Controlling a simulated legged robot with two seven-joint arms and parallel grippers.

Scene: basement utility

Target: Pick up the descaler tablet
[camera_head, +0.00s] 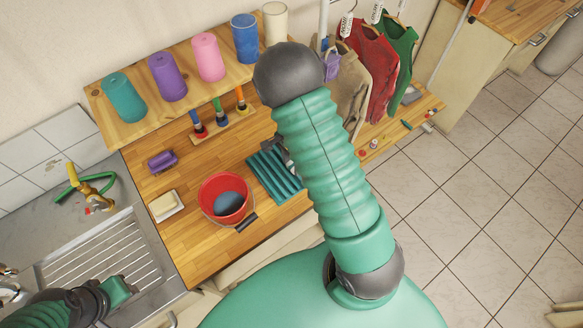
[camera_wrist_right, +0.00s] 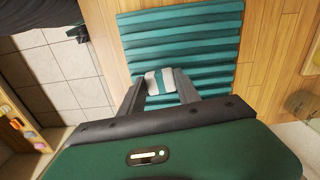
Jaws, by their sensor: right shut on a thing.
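The descaler tablet (camera_wrist_right: 153,82), a small white piece with a teal band, sits between the fingertips of my right gripper (camera_wrist_right: 161,88) in the right wrist view. The gripper is shut on it, over the ribbed teal mat (camera_wrist_right: 185,45). I cannot tell whether the tablet touches the mat. In the head view the mat (camera_head: 266,177) lies on the wooden worktop, and my right arm hides the tablet and most of the right gripper (camera_head: 283,150). My left gripper (camera_head: 116,290) shows only partly at the lower left, over the sink area; its fingers cannot be made out.
A red bucket (camera_head: 224,198) stands left of the mat, with a soap-like block (camera_head: 166,206) and a purple roll (camera_head: 162,161) further left. A shelf (camera_head: 190,92) with several coloured cups runs behind. Clothes (camera_head: 372,65) hang at the right. The sink (camera_head: 75,215) is at the left.

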